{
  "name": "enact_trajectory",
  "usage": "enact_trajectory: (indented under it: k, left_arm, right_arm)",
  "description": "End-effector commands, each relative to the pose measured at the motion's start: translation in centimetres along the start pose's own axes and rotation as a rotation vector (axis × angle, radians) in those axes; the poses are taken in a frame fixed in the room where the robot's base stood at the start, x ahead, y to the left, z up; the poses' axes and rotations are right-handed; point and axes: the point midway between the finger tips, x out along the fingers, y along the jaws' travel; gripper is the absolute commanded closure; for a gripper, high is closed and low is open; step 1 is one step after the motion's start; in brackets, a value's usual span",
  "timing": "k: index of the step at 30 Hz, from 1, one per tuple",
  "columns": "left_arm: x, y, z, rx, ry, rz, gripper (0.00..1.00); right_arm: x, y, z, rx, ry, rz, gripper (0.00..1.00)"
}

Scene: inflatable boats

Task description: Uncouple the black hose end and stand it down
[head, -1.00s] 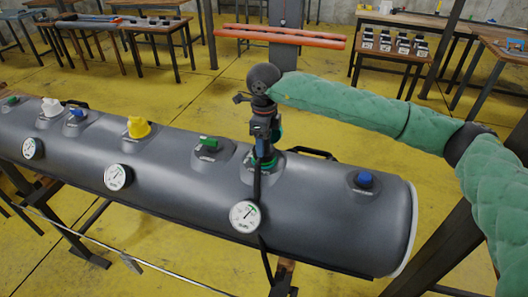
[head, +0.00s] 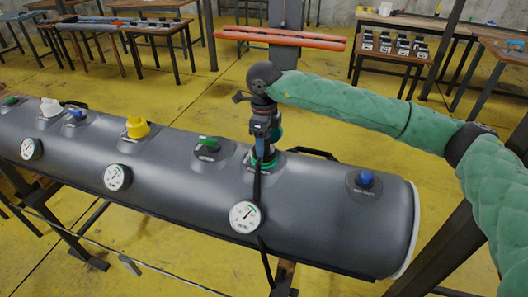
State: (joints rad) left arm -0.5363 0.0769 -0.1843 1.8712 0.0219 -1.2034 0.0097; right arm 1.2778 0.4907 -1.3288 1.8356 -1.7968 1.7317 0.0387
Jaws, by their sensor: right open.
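The grey inflatable tube (head: 320,205) lies across the view with a row of valves on top. The black hose (head: 263,255) hangs down its front side from a valve with a green ring (head: 285,162). The hose end at this valve is mostly hidden by my right gripper (head: 262,150). My right gripper points straight down over the valve, with its jaws open around or close against the hose end; I cannot tell whether they touch it. My left gripper is not in view.
Valves with blue (head: 365,179), green (head: 208,143) and yellow (head: 137,127) caps stand along the tube. White gauges (head: 245,216) sit on its front side. A black carry handle (head: 314,153) is right of the gripper. Tables stand behind, across open yellow floor (head: 195,105).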

Motion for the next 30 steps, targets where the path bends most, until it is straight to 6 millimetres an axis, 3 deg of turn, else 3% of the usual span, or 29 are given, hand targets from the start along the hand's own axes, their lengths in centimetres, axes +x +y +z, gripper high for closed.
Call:
enact_trajectory:
  k: [4, 9, 12, 30]
  left_arm:
    - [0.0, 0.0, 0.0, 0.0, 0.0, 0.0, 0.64]
    - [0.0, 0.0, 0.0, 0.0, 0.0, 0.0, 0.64]
    - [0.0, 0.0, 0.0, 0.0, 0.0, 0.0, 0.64]
    - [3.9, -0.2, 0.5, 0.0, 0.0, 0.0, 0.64]
  right_arm:
    - [0.1, 0.1, 0.0, -0.001, 0.002, 0.002, 0.47]
    - [0.1, 0.1, 0.0, -0.001, 0.002, 0.002, 0.81]
    - [0.1, 0.1, 0.0, -0.001, 0.002, 0.002, 0.95]
    - [0.5, 0.1, 0.0, -0.265, 0.0, 0.001, 0.95]
